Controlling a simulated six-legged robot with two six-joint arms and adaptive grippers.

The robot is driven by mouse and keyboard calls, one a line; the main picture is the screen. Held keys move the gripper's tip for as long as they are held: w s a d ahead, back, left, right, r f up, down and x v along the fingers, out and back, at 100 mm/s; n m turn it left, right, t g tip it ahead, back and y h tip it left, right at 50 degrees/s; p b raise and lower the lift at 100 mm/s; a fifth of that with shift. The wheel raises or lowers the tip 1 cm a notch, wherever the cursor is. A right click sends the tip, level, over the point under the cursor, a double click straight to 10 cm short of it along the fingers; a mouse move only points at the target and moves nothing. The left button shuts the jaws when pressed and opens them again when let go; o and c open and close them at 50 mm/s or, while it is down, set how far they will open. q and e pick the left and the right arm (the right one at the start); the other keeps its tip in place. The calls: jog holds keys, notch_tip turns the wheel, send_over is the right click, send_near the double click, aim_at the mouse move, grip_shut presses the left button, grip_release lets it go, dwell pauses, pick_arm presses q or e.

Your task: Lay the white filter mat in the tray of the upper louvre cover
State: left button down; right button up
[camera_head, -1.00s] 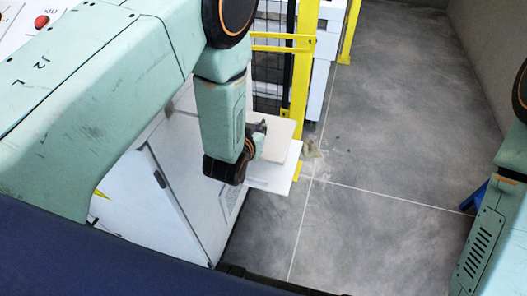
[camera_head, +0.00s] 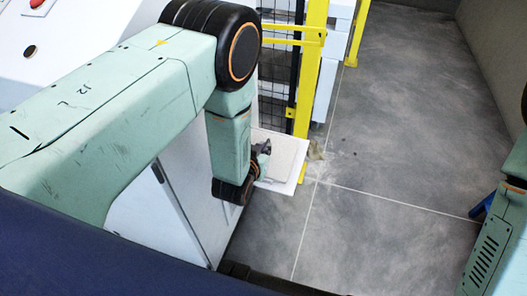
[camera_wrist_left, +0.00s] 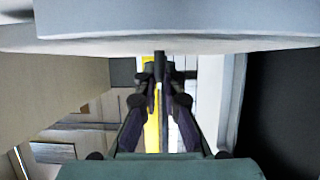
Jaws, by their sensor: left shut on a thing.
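The filter mat (camera_head: 284,158) is a pale, slightly greyish flat pad in the head view. It lies over the white tray of the louvre cover (camera_head: 280,186), whose rim shows along the near side. My left gripper (camera_head: 264,148) is shut on the mat at its left edge. My arm hides part of the mat and tray on the left. In the left wrist view my left gripper (camera_wrist_left: 160,68) reaches a broad pale slab across the top; I cannot separate mat from tray there. I cannot tell whether the mat rests fully on the tray floor.
A yellow post (camera_head: 310,85) and black mesh fence stand just behind the tray. The white cabinet (camera_head: 190,190) is below my left arm. A blue object (camera_head: 482,207) is at the right edge beside my right arm. Open grey floor (camera_head: 400,130) lies to the right.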

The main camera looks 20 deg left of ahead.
pick_arm(q)
jog(key=shift+w+f, duration=0.15)
jog(key=shift+f, duration=0.1)
jog(key=c, duration=2)
grip_release()
jog(key=shift+f, duration=0.15)
jog(key=o, duration=0.5)
jog(key=shift+s+r, duration=0.25)
jog(key=shift+r, duration=0.05)
jog(key=shift+p+v, duration=1.95)
jog(key=shift+v, duration=3.85)
